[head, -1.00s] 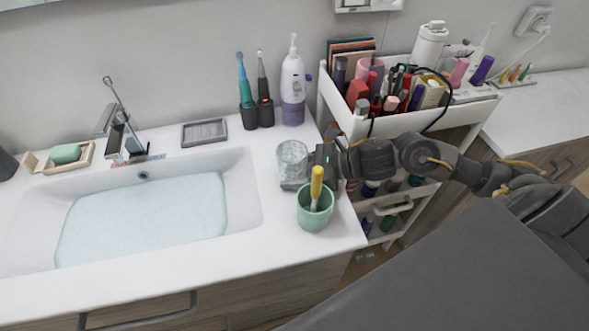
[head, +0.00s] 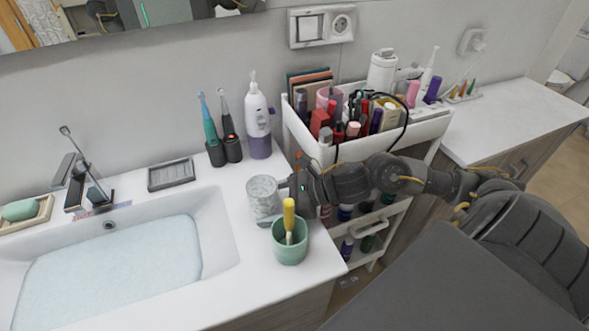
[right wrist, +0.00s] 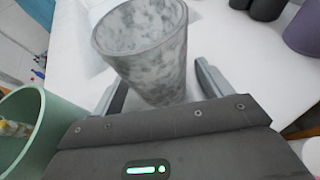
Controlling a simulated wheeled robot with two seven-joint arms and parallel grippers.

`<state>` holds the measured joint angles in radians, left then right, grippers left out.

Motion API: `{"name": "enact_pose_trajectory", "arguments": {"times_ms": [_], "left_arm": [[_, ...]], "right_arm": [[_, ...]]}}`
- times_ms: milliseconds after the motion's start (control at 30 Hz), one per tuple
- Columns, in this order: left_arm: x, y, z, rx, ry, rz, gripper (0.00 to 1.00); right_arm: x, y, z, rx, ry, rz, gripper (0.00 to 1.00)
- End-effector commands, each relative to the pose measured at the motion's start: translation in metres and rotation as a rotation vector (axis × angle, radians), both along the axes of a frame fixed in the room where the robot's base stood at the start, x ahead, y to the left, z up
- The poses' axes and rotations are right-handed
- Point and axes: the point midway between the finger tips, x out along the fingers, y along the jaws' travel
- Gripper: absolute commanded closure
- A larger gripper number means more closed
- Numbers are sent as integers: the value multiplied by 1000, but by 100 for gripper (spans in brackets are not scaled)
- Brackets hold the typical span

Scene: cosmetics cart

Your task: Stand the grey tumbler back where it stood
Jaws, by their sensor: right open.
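The grey tumbler (head: 263,196), mottled like stone, stands upright on the white counter to the right of the sink. In the right wrist view the tumbler (right wrist: 146,50) rises between the two fingers of my right gripper (right wrist: 160,88). The fingers are open, with a visible gap beside the tumbler on the right. In the head view my right gripper (head: 277,200) reaches in from the right at the tumbler's base, just behind the green cup. My left gripper is not in view.
A green cup (head: 291,248) with a yellow-handled brush stands close in front of my right gripper. Electric toothbrushes (head: 232,150) and a white-and-purple bottle (head: 259,130) stand behind. A loaded white cart (head: 425,132) is at the right. The sink (head: 213,245) lies left.

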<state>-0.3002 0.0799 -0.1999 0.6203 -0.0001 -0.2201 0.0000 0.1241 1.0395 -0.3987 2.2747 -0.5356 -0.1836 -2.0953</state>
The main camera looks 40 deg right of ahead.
Motion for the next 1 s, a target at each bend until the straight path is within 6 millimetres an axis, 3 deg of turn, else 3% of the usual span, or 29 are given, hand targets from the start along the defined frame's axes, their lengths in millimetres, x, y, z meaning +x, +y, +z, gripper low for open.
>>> {"name": "enact_pose_trajectory", "arguments": {"times_ms": [300, 567, 700, 1000], "left_arm": [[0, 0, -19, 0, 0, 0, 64], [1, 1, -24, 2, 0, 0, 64], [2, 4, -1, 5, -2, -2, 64], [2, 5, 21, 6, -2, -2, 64]], "right_arm": [[-33, -42, 16, -7, 7, 1, 22], [-46, -58, 27, -7, 6, 5, 22], [-51, -65, 38, 1, 11, 2, 22], [-59, -76, 42, -1, 6, 3, 22]]}}
